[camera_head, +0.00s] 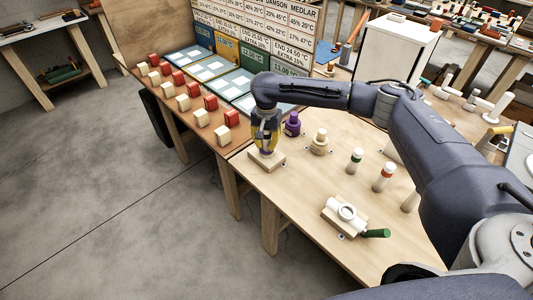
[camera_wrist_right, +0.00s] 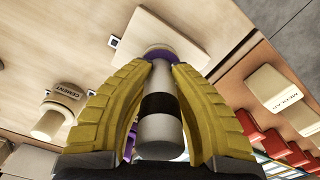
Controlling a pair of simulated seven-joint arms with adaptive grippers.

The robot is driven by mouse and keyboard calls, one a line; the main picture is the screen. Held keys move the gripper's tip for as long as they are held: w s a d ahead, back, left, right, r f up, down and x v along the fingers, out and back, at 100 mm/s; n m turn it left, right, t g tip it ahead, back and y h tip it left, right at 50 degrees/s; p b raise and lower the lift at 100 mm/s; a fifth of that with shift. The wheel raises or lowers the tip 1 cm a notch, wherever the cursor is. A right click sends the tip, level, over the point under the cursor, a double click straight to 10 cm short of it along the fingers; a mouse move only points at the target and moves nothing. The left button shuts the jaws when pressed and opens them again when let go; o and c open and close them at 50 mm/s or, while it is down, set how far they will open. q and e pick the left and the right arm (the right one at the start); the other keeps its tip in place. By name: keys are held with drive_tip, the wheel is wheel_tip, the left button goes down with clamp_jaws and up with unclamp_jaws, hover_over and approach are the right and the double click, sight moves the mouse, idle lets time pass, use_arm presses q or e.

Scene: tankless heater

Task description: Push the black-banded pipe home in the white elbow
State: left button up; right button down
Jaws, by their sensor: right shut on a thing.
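The black-banded pipe (camera_wrist_right: 160,105) is pale with a dark band, and my right gripper (camera_wrist_right: 160,75) is shut on it in the wrist view. Its far end meets a purple ring over a light wooden block (camera_wrist_right: 165,35); whether it touches the block cannot be told. In the head view my right gripper (camera_head: 265,148) points down just above that block (camera_head: 270,163), near the table's left edge, and hides most of the pipe. A white fitting (camera_head: 346,212), likely the elbow, lies on another wooden block at the front, apart from the gripper. My left gripper is out of view.
A purple container (camera_head: 292,124) and the cement jar (camera_head: 320,142) stand right of the gripper. Green-banded (camera_head: 355,160) and red-banded (camera_head: 384,177) pipes stand further right. A green cylinder (camera_head: 376,233) lies beside the white fitting. Red and cream blocks line the neighbouring table.

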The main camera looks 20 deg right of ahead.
drive_tip(key=shift+f, duration=0.55)
idle(0.6)
drive_tip(key=c, duration=1.3)
unclamp_jaws()
drive_tip(key=shift+o, duration=0.2)
drive_tip(key=shift+r, duration=0.1)
wheel_tip(320, 180, up, 12)
drive_tip(key=shift+f, duration=0.1)
